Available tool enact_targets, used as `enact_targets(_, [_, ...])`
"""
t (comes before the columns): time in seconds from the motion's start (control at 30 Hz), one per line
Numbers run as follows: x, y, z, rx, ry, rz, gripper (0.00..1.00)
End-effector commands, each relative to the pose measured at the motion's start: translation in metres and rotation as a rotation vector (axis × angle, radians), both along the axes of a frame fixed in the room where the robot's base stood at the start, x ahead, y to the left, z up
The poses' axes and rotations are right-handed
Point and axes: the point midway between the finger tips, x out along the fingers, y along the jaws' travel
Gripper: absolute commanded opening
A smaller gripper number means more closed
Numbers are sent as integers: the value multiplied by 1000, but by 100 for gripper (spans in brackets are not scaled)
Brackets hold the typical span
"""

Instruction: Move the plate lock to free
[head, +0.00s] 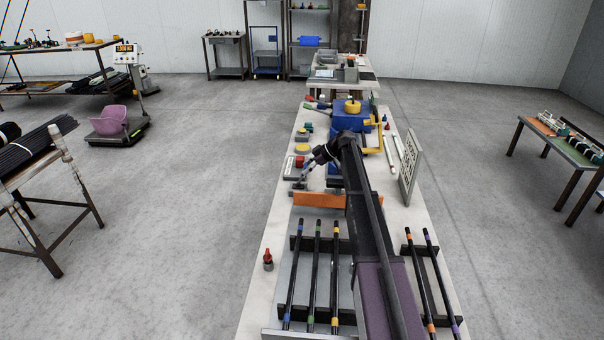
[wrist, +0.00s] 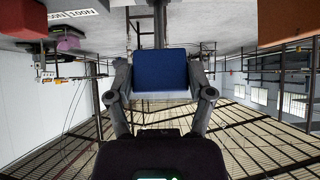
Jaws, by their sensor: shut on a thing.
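My gripper (head: 307,170) reaches down at the left side of the workbench, beside a white labelled plate (head: 289,167) with a red button. In the wrist view my gripper (wrist: 160,64) has its two fingers on either side of a blue block (wrist: 160,76) with a pale lower edge, and is shut on it. The block appears to be the plate lock's handle; a grey bar shows behind it. The lock's position is too small to read in the head view. A label (wrist: 72,15) shows upside down at the wrist view's upper left.
An orange panel (head: 322,199) stands just in front of my gripper. Yellow and green buttons (head: 303,149) and a blue machine (head: 350,118) lie beyond. Several dark rods (head: 317,270) rest on racks nearer. An upright sign board (head: 409,165) stands at right.

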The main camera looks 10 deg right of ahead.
Motion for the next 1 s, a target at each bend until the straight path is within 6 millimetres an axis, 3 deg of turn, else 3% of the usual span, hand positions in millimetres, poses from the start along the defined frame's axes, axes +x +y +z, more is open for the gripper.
enact_targets(0.03, [-3,-3,-8,25,-5,3,7])
enact_targets(0.4, [-7,-13,-12,174,-55,5,7])
enact_targets(1.0, [-8,-16,-10,205,-64,7,7])
